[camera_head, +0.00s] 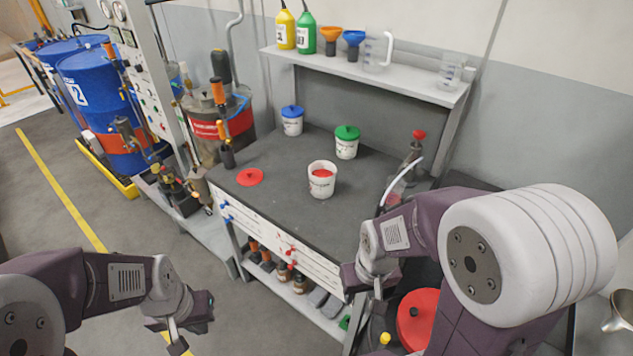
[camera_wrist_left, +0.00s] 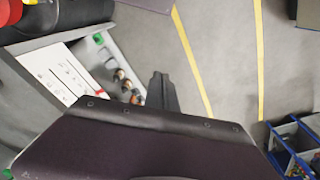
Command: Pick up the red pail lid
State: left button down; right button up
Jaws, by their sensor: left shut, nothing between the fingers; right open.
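The red pail lid (camera_head: 250,177) lies flat on the left front part of the dark workbench top (camera_head: 270,212). An open white pail (camera_head: 321,184) with red contents stands to its right. My left gripper (camera_head: 196,316) is shut and empty, out over the floor in front of the bench and well away from the lid; its dark fingers also show in the left wrist view (camera_wrist_left: 162,92). My right gripper (camera_head: 362,285) is open near the bench's front edge, right of the lid and partly hidden by its arm.
A blue-lidded pail (camera_head: 292,122) and a green-lidded pail (camera_head: 347,144) stand at the back of the bench. A shelf (camera_head: 400,77) with bottles, funnels and jugs is above. Blue drums (camera_head: 95,85) stand at the left. The bench around the lid is mostly clear.

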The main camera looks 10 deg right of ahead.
aim_at(248, 177)
jog(key=i+j+z, duration=0.45)
jog(key=j+z, duration=0.25)
jog(key=i+j+z, duration=0.15)
jog(key=j+z, duration=0.2)
jog(key=i+j+z, duration=0.1)
jog(key=j+z, duration=0.6)
jog(key=j, duration=0.2)
jog(key=j+z, duration=0.35)
jog(key=i+j, duration=0.05)
jog(key=j, duration=0.1)
